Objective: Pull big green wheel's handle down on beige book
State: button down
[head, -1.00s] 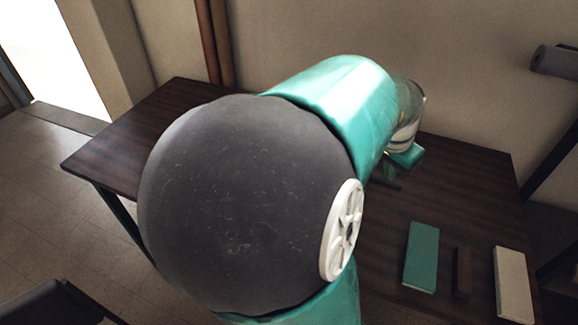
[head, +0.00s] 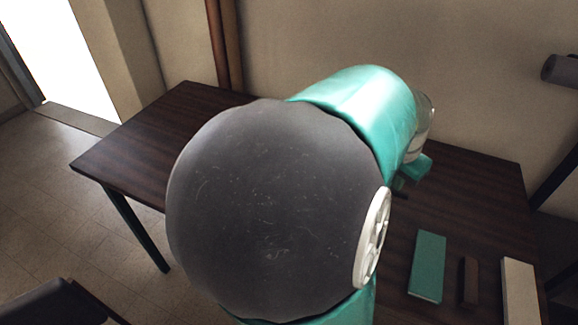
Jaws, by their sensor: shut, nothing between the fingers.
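The beige book (head: 519,292) is a pale upright-running slab lying on the dark table at the right edge, cut off by the picture's bottom. No big green wheel or handle can be made out; my arm hides much of the table. My gripper (head: 401,184) shows only as a small part below the teal piece at the arm's end. It is shut and empty, behind and left of the beige book and apart from it.
A green book (head: 428,266) and a narrow brown block (head: 469,281) lie left of the beige book. The dark wooden table (head: 470,190) has bare room at its back right and far left (head: 165,130). A wall stands behind, and a grey roll (head: 562,69) is at upper right.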

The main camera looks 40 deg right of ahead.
jog(key=shift+w+d+r, duration=0.15)
jog(key=shift+r, duration=0.15)
notch_tip(320, 180, up, 4)
jog(key=shift+w+d+f, duration=0.1)
jog(key=shift+d, duration=0.05)
jog(key=v, duration=0.2)
jog(key=d+v, duration=0.1)
jog(key=v, duration=0.2)
jog(key=shift+d+r, duration=0.1)
jog(key=shift+r, duration=0.1)
dwell(0.4)
